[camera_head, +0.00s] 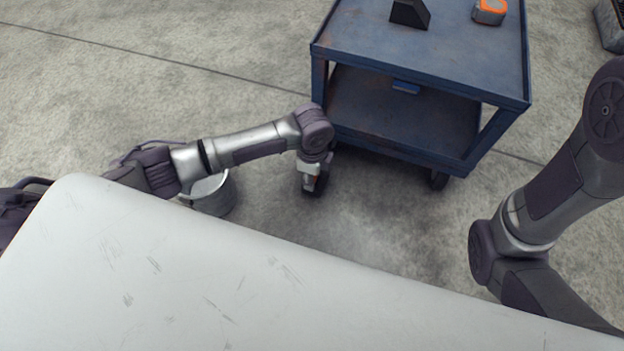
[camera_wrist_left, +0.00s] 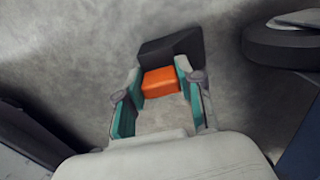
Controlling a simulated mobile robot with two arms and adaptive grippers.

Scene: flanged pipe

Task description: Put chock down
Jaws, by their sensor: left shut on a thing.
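My left gripper (camera_head: 312,187) points down beside the near left corner of the blue cart (camera_head: 420,62). In the left wrist view its teal-padded fingers (camera_wrist_left: 160,84) are shut on the orange block of a dark chock (camera_wrist_left: 172,49). The chock's dark body extends beyond the fingertips, over the concrete floor. I cannot tell whether it touches the floor. In the head view the gripper mostly hides the chock. Another black wedge (camera_head: 409,13) stands on the cart's top. My right arm shows at the right, but its gripper is out of view.
An orange tape measure (camera_head: 489,11) lies on the cart top. A metal bucket (camera_head: 212,194) stands on the floor beneath my left arm. A dark caster wheel (camera_wrist_left: 285,46) is close to the right of the chock. The floor (camera_head: 380,215) before the cart is clear.

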